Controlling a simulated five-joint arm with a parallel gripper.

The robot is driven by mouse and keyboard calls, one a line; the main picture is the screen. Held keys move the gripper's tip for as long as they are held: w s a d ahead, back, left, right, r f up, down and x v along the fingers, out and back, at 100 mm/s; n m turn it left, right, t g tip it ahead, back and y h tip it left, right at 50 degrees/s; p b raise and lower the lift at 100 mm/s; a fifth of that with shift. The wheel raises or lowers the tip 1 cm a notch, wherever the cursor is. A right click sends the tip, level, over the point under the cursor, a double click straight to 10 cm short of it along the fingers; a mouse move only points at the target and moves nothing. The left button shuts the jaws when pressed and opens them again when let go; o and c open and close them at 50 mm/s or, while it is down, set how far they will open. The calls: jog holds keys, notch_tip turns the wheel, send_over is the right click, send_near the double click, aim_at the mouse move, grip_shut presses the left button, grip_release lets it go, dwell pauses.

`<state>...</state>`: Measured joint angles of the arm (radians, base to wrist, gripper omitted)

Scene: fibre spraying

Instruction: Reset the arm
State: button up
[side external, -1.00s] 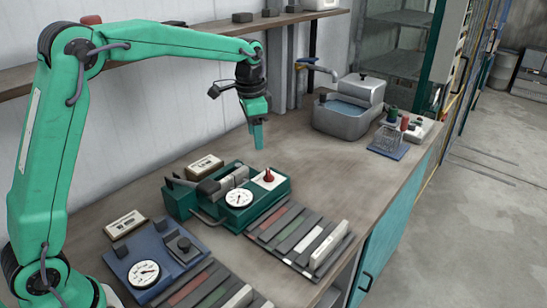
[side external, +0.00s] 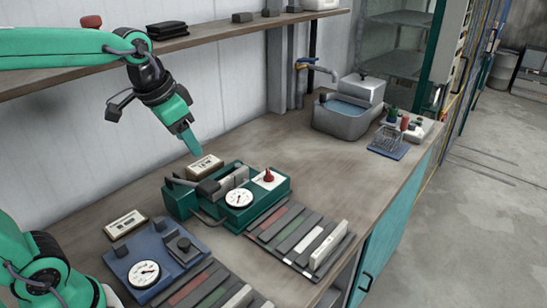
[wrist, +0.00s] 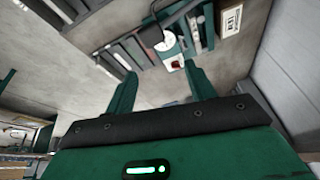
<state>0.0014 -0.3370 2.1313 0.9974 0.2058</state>
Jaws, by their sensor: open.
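My gripper (side external: 192,143) is in the air above the back of the bench in the side external view, left of and above the green machine with a white dial (side external: 239,198). In the wrist view, my gripper's two green fingers (wrist: 160,90) stand apart with nothing between them. The green machine (wrist: 172,42) shows beyond the fingertips, with its red knob at its near end. My gripper touches nothing that I can see.
A blue device with a dial (side external: 144,273) stands at the front left. A rack of dark strips (side external: 290,240) lies right of the green machine. A grey water bath (side external: 345,118) and a blue tray of bottles (side external: 388,150) stand at the back right. A shelf (side external: 200,38) runs along the wall.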

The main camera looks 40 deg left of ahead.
jog(key=s+f+n+t, duration=0.1)
jog(key=s+f+n, duration=0.1)
jog(key=s, duration=0.7)
jog(key=shift+s+f+t, duration=0.3)
jog(key=shift+s+f, duration=0.1)
jog(key=shift+f, duration=0.4)
